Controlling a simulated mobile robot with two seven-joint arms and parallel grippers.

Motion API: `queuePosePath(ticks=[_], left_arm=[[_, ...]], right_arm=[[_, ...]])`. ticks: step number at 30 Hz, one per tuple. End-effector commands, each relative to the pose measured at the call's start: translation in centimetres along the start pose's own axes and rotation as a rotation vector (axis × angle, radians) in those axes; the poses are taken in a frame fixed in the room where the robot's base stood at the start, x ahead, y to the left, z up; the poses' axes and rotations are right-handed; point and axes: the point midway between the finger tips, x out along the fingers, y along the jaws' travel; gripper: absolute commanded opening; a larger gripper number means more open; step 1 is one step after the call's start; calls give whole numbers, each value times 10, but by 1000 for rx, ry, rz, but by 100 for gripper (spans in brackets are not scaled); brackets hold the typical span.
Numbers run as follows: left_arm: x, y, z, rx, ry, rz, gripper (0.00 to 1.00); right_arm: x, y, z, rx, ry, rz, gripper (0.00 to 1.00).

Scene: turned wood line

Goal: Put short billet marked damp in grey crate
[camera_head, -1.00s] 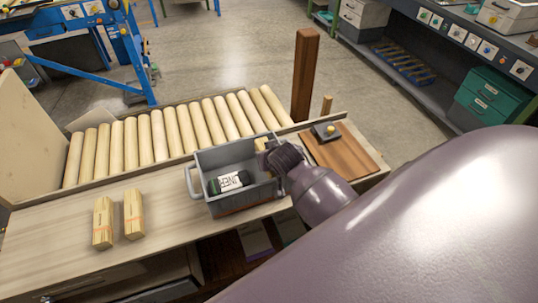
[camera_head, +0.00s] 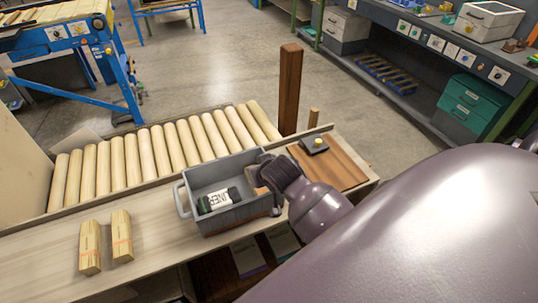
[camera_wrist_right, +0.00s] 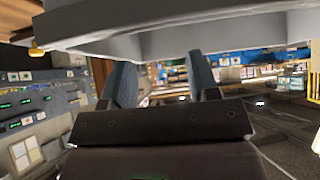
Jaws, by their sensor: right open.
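The grey crate (camera_head: 188,203) stands on the bench, with a dark roll with a white label (camera_head: 219,200) lying inside. My right gripper (camera_head: 258,176) is at the crate's right end, its tips at or over the rim. In the right wrist view its two fingers (camera_wrist_right: 163,85) are apart with no billet between them. I cannot read a damp mark on either. My gripper hides the crate's right end. My left gripper is not in view.
A row of pale wooden rollers (camera_head: 147,153) runs behind the crate. A brown post (camera_head: 290,90) stands behind the bench. A brown board (camera_head: 335,168) with a small dark block (camera_head: 314,145) lies to the right. The bench between billets and crate is clear.

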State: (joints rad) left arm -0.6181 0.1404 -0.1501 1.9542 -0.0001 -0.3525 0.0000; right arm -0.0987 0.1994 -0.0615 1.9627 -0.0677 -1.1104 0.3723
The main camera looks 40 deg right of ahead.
Motion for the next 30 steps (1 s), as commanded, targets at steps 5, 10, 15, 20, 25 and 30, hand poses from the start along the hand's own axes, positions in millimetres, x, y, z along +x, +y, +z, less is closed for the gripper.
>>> queuePosePath(ticks=[5, 10, 15, 20, 25, 30], left_arm=[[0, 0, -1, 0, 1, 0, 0], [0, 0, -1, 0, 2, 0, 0], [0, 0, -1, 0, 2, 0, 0], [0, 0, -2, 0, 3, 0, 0], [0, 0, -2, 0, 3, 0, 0], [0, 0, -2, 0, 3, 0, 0]], right_arm=[[-32, 0, -1, 0, 3, 0, 55], [-57, 0, -1, 0, 5, 0, 55], [-72, 0, -2, -1, 5, 0, 55], [-77, 0, -2, -1, 5, 0, 55], [-77, 0, -2, -1, 5, 0, 55], [-76, 0, -2, -1, 5, 0, 55]])
